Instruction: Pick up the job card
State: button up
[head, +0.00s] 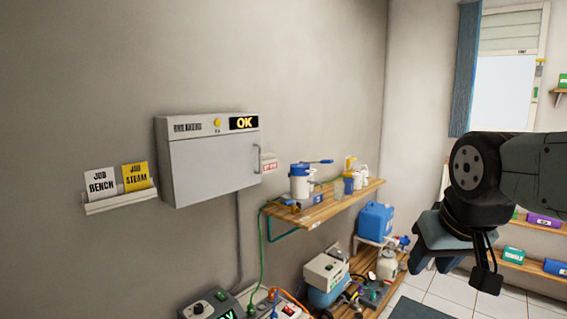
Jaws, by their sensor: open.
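Two job cards stand in a small light wall rack (120,201) at the left of the head view. One is a white card (100,184) reading "JOB BENCH". The other is a yellow card (135,177) reading "JOB STEAM", just right of it. My gripper (452,266) hangs at the right of the view, pointing down, well apart from the cards. It is open, and nothing shows between its fingers.
A grey breaker box (212,165) with an "OK" display juts from the wall right of the rack. A wooden shelf (325,205) holds bottles and a blue-and-white device. Equipment crowds the low area beneath. Tiled floor (430,285) shows at the lower right.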

aim_at(136, 175)
jog(key=i, duration=0.95)
jog(key=u, duration=0.65)
